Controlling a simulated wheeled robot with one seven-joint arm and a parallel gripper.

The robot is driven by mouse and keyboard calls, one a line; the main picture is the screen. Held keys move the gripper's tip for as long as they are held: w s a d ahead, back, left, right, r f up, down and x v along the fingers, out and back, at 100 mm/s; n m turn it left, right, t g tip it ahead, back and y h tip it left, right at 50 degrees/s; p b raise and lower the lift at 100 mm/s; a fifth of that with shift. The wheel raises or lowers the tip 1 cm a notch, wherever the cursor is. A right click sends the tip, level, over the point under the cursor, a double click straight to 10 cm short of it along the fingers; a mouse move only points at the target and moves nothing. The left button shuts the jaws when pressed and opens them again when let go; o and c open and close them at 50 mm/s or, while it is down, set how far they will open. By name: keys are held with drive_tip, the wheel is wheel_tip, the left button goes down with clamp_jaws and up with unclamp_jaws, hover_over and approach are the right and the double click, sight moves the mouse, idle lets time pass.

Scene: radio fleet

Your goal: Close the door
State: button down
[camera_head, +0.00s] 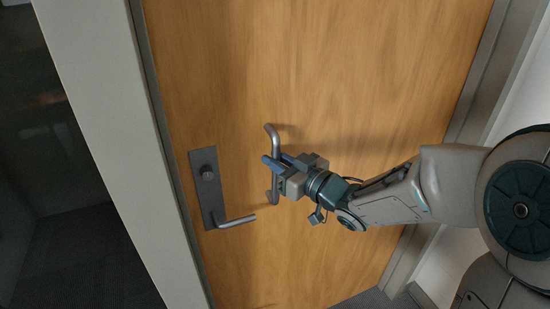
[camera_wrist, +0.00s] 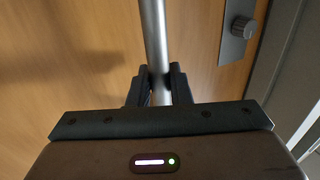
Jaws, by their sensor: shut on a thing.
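A wooden door (camera_head: 330,70) fills the middle of the head view. It appears to lie in or very near its grey frame (camera_head: 153,100); I cannot tell whether it is latched. A metal pull handle (camera_head: 271,135) stands upright on the door. My gripper (camera_head: 277,165) is shut on this pull handle around its middle. In the wrist view the fingers (camera_wrist: 158,88) sit on both sides of the handle bar (camera_wrist: 154,35). A dark lock plate (camera_head: 206,185) with a knob and a lever (camera_head: 238,221) is on the door left of my gripper.
A pale wall section (camera_head: 95,110) stands left of the door frame, with a dark area (camera_head: 60,235) beyond it. The right door frame (camera_head: 470,95) and a white wall (camera_head: 525,100) are close to my arm. Dark carpet (camera_head: 375,300) shows at the bottom.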

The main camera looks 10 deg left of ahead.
drive_tip(key=shift+s+f, duration=0.25)
drive_tip(key=shift+f, duration=0.05)
drive_tip(key=c, duration=1.6)
unclamp_jaws()
drive_tip(key=shift+d, duration=0.15)
drive_tip(key=shift+o, duration=1.1)
drive_tip(key=shift+s+d+r, duration=0.25)
drive_tip(key=shift+s+d, duration=0.15)
drive_tip(key=b+v, duration=0.3)
drive_tip(key=v, duration=1)
drive_tip(key=shift+d, duration=0.45)
